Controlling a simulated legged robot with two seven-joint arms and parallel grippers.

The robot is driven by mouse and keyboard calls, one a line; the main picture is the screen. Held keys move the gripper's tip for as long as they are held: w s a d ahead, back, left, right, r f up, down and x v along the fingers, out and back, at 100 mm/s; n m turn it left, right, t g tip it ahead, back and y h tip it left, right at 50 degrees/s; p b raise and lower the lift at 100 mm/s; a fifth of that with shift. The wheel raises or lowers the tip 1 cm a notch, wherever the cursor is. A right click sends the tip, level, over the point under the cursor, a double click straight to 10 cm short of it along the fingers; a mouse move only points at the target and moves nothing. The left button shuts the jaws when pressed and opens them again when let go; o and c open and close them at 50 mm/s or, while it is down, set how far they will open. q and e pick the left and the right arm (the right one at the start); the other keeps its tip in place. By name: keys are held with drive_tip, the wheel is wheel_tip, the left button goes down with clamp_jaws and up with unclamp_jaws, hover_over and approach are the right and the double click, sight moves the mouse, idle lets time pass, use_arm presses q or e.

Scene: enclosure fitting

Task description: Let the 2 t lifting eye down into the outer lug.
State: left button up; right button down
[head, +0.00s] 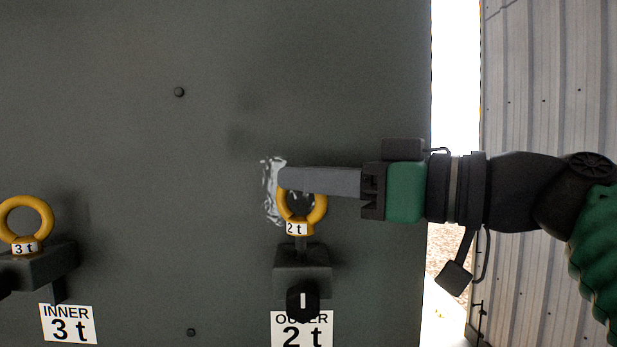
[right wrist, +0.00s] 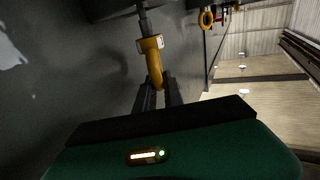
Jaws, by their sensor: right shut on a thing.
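The yellow 2 t lifting eye (head: 318,213) is upright, with a white "2 t" tag at its base. My right gripper (head: 290,181) comes in from the right and is shut on the top of its ring. The right wrist view also shows the eye (right wrist: 154,66) between the fingertips (right wrist: 158,92). The outer lug (head: 302,258) is a dark block on the grey wall, directly below the eye. The eye's dark shank (head: 301,242) shows between tag and block; how deep it sits is unclear. My left gripper is not in view.
A black knob (head: 303,300) is on the lug's front, above the "OUTER 2 t" label (head: 302,333). A yellow 3 t eye (head: 45,215) stands in the inner lug (head: 40,265) at left. Another yellow ring (right wrist: 206,19) shows in the right wrist view.

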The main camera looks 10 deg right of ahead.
drive_tip(key=shift+f+b, duration=1.05)
drive_tip(key=shift+f, duration=0.35)
drive_tip(key=c, duration=1.4)
unclamp_jaws()
drive_tip(key=shift+o, duration=0.2)
drive_tip(key=shift+s+d, duration=0.1)
drive_tip(key=shift+d, duration=0.1)
drive_tip(key=b+v, duration=0.2)
drive_tip(key=v, duration=1.4)
drive_tip(key=shift+d, duration=0.35)
drive_tip(key=shift+s+a, duration=0.1)
drive_tip(key=shift+a, duration=0.15)
